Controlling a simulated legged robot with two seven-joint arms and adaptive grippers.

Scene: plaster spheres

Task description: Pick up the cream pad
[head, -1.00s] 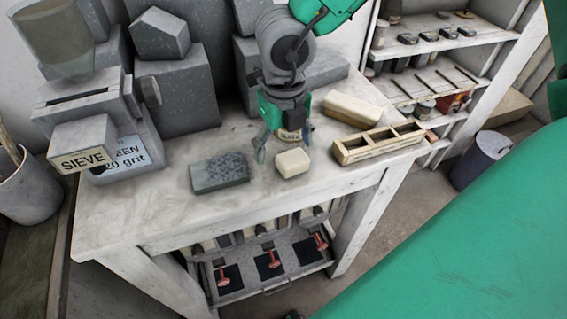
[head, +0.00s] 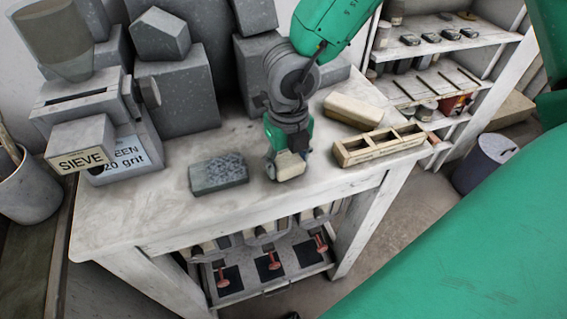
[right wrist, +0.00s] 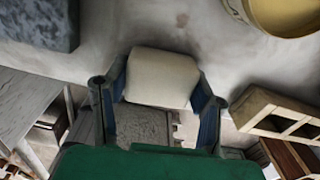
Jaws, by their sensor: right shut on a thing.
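The cream pad (head: 291,165) is a small pale block near the front of the white workbench (head: 150,215). My right gripper (head: 286,168) is over it, pointing down, with its fingers on either side. In the right wrist view the pad (right wrist: 162,77) sits between the two fingers, and the gripper (right wrist: 161,88) is shut on it. The gripper hides part of the pad in the head view. I cannot tell any gap between the pad and the bench top. My left gripper is not in view.
A speckled grey block (head: 218,175) lies left of the pad. A wooden divided tray (head: 380,147) and a longer cream block (head: 352,110) lie to the right. Bare bench lies at the front left.

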